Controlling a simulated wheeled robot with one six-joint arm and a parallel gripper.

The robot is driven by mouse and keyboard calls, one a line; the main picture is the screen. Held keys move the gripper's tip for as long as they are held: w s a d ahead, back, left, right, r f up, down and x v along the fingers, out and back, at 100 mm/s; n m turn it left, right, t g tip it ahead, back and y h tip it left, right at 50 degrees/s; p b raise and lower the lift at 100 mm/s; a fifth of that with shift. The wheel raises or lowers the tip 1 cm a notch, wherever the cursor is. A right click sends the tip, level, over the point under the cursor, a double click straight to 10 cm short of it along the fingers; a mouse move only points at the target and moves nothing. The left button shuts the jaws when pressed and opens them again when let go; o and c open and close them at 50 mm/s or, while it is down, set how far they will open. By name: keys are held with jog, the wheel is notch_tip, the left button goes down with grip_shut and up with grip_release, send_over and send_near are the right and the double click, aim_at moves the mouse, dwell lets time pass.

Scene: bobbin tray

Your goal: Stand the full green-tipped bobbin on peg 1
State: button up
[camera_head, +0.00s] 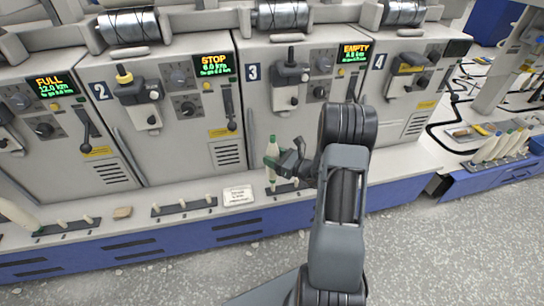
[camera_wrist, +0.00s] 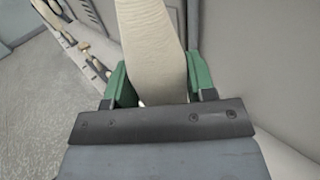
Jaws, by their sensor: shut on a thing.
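My gripper (camera_head: 279,162) is shut on a cream bobbin (camera_wrist: 152,45), gripping its sides between green finger pads. In the head view the bobbin (camera_head: 272,148) stands roughly upright above the ledge, with a greenish top; its lower end is partly hidden by my gripper. A dark peg rail (camera_head: 290,187) lies just below it, partly hidden by my arm. Another rail (camera_head: 183,207) with short pale pegs lies to the left, and a further one (camera_head: 66,228) at far left. I cannot read any peg number.
A pale bobbin (camera_head: 15,213) leans at far left. Several bobbins (camera_head: 497,146) stand in a tray at right. Machine fronts with levers (camera_head: 140,95) rise close behind the ledge.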

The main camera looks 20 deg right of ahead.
jog(key=shift+f+b, duration=1.65)
jog(key=shift+f, duration=0.65)
jog(key=shift+f+b, duration=0.35)
jog(key=shift+f, duration=0.25)
jog(key=o, duration=0.7)
jog(key=shift+s, duration=0.1)
jog(key=shift+p+v, duration=0.6)
jog(key=shift+v, duration=4.85)
jog(key=shift+d, duration=0.1)
